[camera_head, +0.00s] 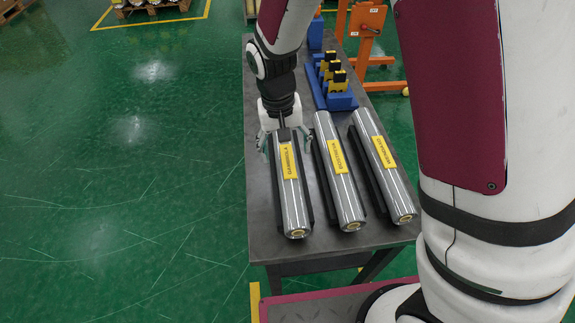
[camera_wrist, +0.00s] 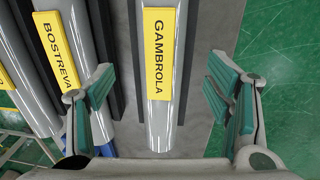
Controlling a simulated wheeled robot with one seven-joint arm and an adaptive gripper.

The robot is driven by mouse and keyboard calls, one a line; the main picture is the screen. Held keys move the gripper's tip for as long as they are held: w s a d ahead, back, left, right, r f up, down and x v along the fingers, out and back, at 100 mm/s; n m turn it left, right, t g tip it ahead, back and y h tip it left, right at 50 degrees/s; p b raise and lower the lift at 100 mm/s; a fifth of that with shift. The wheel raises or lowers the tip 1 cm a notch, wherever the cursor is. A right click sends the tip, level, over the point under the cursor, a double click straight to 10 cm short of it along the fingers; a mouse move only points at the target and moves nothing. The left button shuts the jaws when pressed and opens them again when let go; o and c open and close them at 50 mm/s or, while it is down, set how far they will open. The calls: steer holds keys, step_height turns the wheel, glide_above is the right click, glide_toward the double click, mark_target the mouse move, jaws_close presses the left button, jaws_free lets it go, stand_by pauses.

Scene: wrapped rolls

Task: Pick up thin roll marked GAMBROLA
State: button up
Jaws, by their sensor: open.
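The thin roll marked GAMBROLA (camera_head: 292,199) is a shiny silver roll with a yellow label, lying in a dark cradle at the left of three rolls on the table. In the wrist view the GAMBROLA roll (camera_wrist: 159,126) runs up the middle of the picture with its label readable. My gripper (camera_head: 272,143) is at the far end of this roll. Nothing is held. The gap in height between fingers and roll cannot be told.
The roll marked BOSTREVA (camera_wrist: 72,85) lies beside it, in the middle of the row (camera_head: 345,190). A third labelled roll (camera_head: 390,175) lies at the right. A blue rack (camera_head: 325,85) with black and yellow items stands behind. The dark table (camera_head: 262,220) has bare room at the left edge.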

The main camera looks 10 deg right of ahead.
mark_target(287, 162)
steer(key=shift+d+f+p, duration=0.2)
steer(key=shift+f+p, duration=0.15)
steer(key=shift+f, duration=2.8)
steer(key=shift+c, duration=0.4)
jaws_close()
